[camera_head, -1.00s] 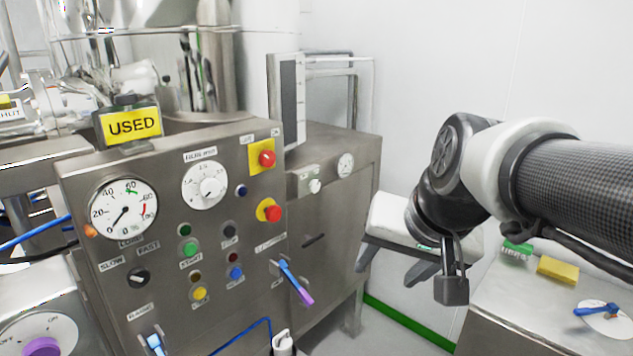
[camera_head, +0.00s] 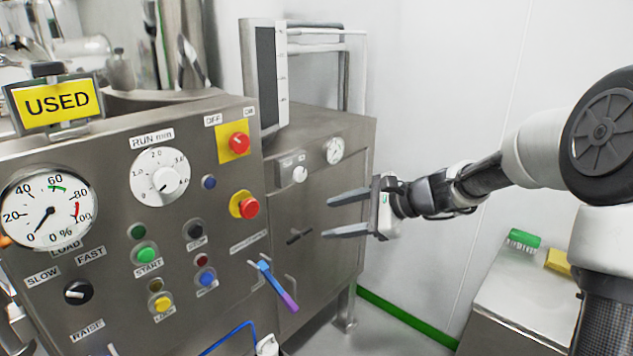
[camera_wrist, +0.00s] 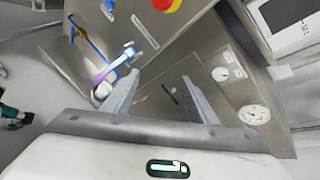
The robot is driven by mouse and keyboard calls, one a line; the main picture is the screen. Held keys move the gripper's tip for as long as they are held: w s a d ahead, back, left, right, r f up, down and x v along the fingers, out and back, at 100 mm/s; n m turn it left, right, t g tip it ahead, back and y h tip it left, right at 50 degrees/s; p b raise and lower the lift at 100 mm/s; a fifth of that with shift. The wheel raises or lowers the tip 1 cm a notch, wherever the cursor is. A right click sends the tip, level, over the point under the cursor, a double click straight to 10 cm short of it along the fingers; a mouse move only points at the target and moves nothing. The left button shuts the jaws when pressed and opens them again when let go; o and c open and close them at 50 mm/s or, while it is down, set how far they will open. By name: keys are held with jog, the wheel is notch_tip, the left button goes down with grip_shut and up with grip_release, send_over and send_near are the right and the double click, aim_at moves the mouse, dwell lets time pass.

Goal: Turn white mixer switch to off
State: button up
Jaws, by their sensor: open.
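A small white switch knob (camera_head: 299,174) sits on a pale label plate on the side cabinet (camera_head: 345,245), left of a small round gauge (camera_head: 333,151). Its pointing direction is too small to read. My gripper (camera_head: 328,215) is open and empty, with its fingers pointing left, right of and lower than the knob in the head view. In the wrist view the white knob (camera_wrist: 220,73) lies right of my open fingers (camera_wrist: 158,80), apart from them. A larger white RUN min dial (camera_head: 160,176) is on the front control panel.
The panel (camera_head: 115,225) carries buttons, a load gauge (camera_head: 48,208) and a red stop knob (camera_head: 249,207). A blue-purple lever (camera_head: 276,284) juts out below. A steel bench (camera_head: 510,285) with green and yellow items stands right. Space between cabinet and white wall is free.

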jog(key=w+d+f+m+t+y, duration=0.1)
jog(key=w+d+m+t+y, duration=0.15)
jog(key=w+m, duration=0.4)
jog(key=m+t+b, duration=0.1)
jog(key=m+t, duration=0.2)
jog(key=m, duration=0.1)
send_near(302, 176)
jog(key=shift+y, duration=0.35)
jog(key=x, duration=0.8)
jog(key=shift+w+a+f+p, duration=0.2)
jog(key=shift+w+a+p, duration=0.05)
jog(key=shift+w+p, duration=0.1)
jog(key=c, duration=1.1)
jog(key=shift+o, duration=0.2)
jog(key=shift+f+n, duration=0.1)
jog(key=shift+n, duration=0.15)
